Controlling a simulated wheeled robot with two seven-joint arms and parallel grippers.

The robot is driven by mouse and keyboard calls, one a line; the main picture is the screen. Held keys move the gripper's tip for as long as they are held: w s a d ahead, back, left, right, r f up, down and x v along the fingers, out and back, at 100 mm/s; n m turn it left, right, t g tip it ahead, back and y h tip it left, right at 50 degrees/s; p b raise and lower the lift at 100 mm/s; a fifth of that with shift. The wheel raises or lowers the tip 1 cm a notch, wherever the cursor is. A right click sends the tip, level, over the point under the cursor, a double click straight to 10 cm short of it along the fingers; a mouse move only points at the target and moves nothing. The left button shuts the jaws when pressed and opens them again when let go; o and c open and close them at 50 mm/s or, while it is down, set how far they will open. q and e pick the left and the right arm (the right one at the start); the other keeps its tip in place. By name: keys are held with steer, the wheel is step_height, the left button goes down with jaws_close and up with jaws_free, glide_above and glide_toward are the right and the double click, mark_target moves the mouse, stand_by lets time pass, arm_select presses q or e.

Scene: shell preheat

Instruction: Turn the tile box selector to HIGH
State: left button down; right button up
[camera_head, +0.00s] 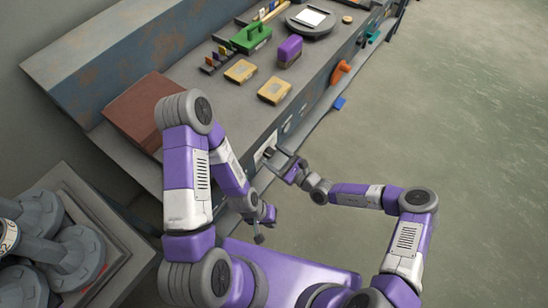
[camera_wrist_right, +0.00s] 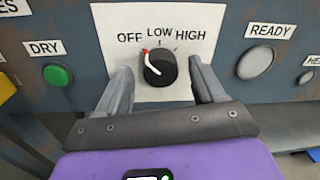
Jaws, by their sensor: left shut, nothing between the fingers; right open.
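The selector (camera_wrist_right: 158,68) is a round black knob on a white plate marked OFF, LOW and HIGH. Its white pointer has a red tip, which is turned up and left toward OFF. My right gripper (camera_wrist_right: 161,70) is open, with one finger on each side of the knob; I cannot tell whether either finger touches it. In the head view the right gripper (camera_head: 272,160) is at the bench's front face, by the selector's white plate (camera_head: 264,148). My left gripper (camera_head: 259,238) is shut and empty, low in front of the bench and apart from the selector.
A green button (camera_wrist_right: 57,75) labelled DRY is left of the selector, and a round READY lamp (camera_wrist_right: 255,60) is right. The floor at right is clear.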

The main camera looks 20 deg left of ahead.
steer(key=shift+w+a, duration=0.1)
steer(key=shift+a, duration=0.15)
steer(key=shift+c, duration=0.2)
steer(key=c, duration=1)
